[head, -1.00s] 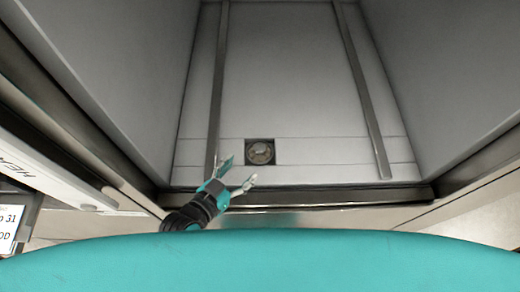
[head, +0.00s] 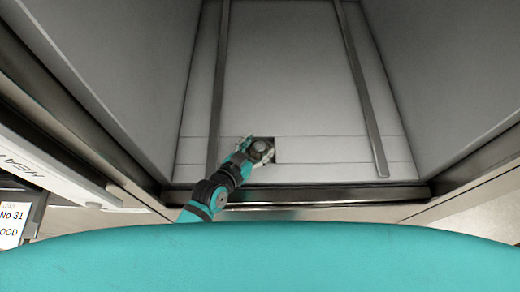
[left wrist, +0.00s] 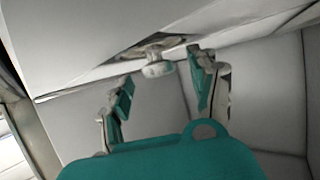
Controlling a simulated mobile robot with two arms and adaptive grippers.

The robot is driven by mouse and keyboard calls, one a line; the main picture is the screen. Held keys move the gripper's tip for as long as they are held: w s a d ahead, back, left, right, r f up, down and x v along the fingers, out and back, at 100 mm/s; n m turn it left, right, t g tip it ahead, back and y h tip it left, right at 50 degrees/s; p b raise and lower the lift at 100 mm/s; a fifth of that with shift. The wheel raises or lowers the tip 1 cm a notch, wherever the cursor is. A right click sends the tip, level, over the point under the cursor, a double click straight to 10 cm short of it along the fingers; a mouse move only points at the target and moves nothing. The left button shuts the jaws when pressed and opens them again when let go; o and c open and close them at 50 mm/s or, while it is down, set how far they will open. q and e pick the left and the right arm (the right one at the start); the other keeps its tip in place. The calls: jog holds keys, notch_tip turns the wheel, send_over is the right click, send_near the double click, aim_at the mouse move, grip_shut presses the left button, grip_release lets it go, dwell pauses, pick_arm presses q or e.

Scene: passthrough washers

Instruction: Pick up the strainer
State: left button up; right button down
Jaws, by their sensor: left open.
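The strainer (head: 261,147) is a small round grey piece in a square recess in the washer floor, partly covered by my left gripper in the head view. In the left wrist view its knob-like part (left wrist: 157,69) shows between and beyond the fingertips. My left gripper (head: 257,150) is open, with its fingers on either side of the strainer; both teal-and-white fingers show apart in the left wrist view (left wrist: 161,80). I cannot tell whether they touch it. My right gripper is not in view.
Two metal rails, left (head: 217,90) and right (head: 364,95), run along the chamber floor (head: 290,70). Tall grey walls stand on both sides. A metal sill (head: 310,195) crosses the front under my arm. The floor between the rails is otherwise clear.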

pick_arm(q)
grip_shut()
dwell(0.3)
